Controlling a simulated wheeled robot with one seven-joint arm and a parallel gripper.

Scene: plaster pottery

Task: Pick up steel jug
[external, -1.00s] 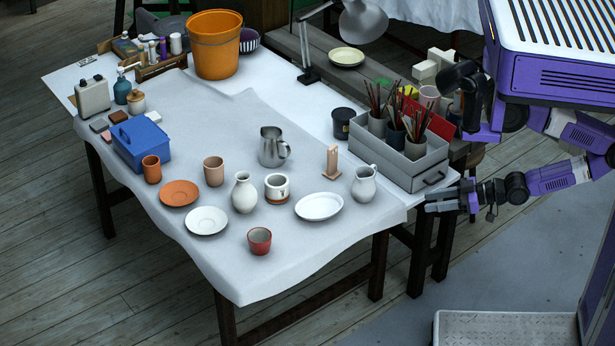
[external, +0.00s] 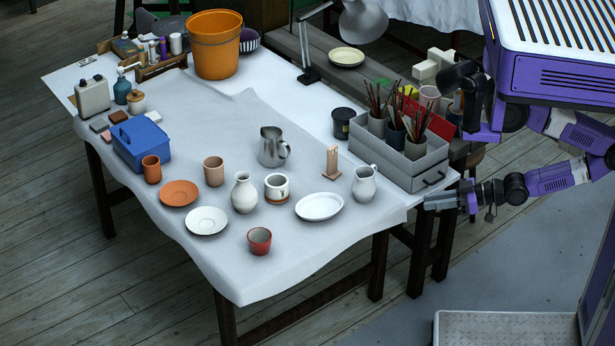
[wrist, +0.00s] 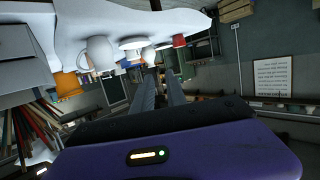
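The steel jug (external: 272,148) stands upright near the middle of the white-covered table, its handle towards the right. My gripper (external: 432,203) is beyond the table's right end, near the grey tool box and well apart from the jug. In the wrist view, the two fingers of my gripper (wrist: 161,82) stand apart with an empty gap between them. The wrist view is tilted, with the table at its top; I cannot make out the steel jug there.
A white pitcher (external: 365,185), an oval white dish (external: 319,206) and a wooden piece (external: 332,162) stand between my gripper and the jug. A grey box (external: 408,171) with brushes fills the right corner.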

